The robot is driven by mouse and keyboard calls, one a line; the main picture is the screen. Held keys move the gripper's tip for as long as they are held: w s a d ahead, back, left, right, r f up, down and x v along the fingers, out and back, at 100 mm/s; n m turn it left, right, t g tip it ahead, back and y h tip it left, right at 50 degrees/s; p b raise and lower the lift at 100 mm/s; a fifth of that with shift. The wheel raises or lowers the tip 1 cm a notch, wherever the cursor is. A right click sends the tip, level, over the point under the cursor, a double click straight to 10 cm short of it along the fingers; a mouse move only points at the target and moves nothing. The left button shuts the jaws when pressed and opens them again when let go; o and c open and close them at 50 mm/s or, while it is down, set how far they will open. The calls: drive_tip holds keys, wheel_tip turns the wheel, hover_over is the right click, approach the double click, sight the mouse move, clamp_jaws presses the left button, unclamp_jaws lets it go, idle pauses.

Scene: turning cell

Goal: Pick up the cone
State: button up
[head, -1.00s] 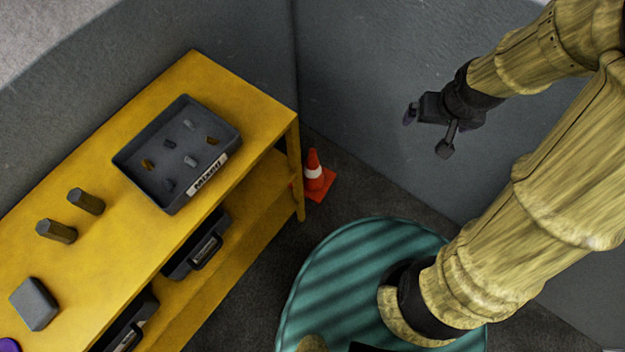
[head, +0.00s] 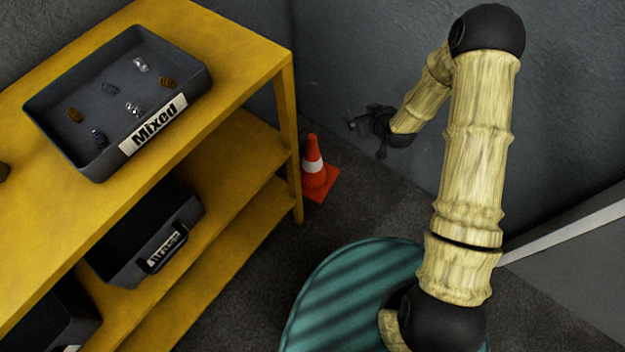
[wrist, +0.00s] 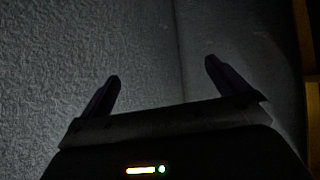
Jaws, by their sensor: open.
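The orange cone (head: 314,169) with a white band stands upright on the dark floor, beside the right end of the yellow shelf unit in the head view. My gripper (head: 366,133) is up near the grey wall, to the right of the cone in the picture and apart from it. In the wrist view my gripper (wrist: 165,85) shows two dark fingers spread wide with nothing between them. The wrist view faces the wall, and the cone does not show there.
The yellow shelf unit (head: 262,58) stands at left. A grey "Mixed" tray (head: 70,150) with several small parts sits on top; a labelled dark bin (head: 125,270) sits on a lower shelf. Grey walls (head: 350,60) close the corner. Floor right of the cone looks clear.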

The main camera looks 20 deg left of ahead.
drive_tip(key=s+a+f+t+y+b, duration=0.15)
drive_tip(key=f+b, duration=0.25)
drive_tip(key=f, duration=0.4)
drive_tip(key=a+f+y+b, duration=0.1)
drive_tip(key=a+f+b, duration=0.3)
drive_tip(key=f, duration=0.5)
drive_tip(key=a+f+t+y+b, duration=0.1)
drive_tip(key=a+f+b, duration=0.1)
drive_tip(key=f+b, duration=0.45)
drive_tip(key=s+f+t+b, duration=0.1)
drive_tip(key=s+f+b, duration=0.1)
drive_tip(key=f, duration=0.5)
drive_tip(key=s+f+t+b, duration=0.2)
drive_tip(key=s+f+b, duration=0.1)
drive_tip(key=f+b, duration=0.2)
drive_tip(key=s+a+f+m+t+b, duration=0.1)
drive_tip(key=s+f+b, duration=0.2)
drive_tip(key=f, duration=0.6)
drive_tip(key=shift+b, duration=0.3)
drive_tip(key=shift+a, duration=0.1)
